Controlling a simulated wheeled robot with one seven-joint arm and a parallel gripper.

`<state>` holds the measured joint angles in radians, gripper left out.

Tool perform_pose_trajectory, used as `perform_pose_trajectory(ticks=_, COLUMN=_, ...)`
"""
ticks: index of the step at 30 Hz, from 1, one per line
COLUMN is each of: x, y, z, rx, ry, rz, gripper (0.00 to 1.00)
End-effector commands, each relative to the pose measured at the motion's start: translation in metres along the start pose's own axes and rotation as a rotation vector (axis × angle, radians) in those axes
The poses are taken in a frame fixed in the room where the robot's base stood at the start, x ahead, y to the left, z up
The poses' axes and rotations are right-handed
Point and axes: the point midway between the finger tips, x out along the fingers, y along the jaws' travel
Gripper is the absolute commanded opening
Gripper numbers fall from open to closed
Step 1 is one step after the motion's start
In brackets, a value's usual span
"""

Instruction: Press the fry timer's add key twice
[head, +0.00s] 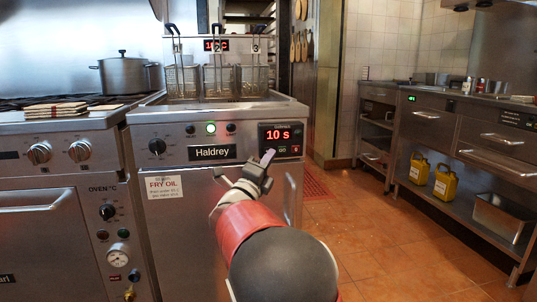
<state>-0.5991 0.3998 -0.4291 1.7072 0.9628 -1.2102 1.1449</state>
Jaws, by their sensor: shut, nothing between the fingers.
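The fry timer (280,139) is a black panel on the right of the fryer's front. Its red display reads "10 s". Below the display is a row of small keys; a red one (295,149) shows at the right and green marking in the middle. My gripper (268,158) is shut and empty, its tip just in front of the panel's lower left edge. It hides the lower left keys, so I cannot tell which is the add key or whether the tip touches the panel.
The fryer (212,117) holds several wire baskets with upright handles. A stove with a steel pot (124,74) stands to the left. A steel counter (465,105) with yellow jugs on its shelf is at the right. Open tiled floor (375,240) lies between.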

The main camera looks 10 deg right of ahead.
Motion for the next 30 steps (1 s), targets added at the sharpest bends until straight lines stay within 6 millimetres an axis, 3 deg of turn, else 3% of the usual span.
perform_pose_trajectory(ticks=12, x=-0.029, y=-0.018, z=-0.022, rx=0.003, ry=0.0, rz=-0.001, gripper=0.0)
perform_pose_trajectory(ticks=30, x=-0.031, y=-0.022, z=-0.022, rx=0.0, ry=0.0, rz=0.0, gripper=0.0)
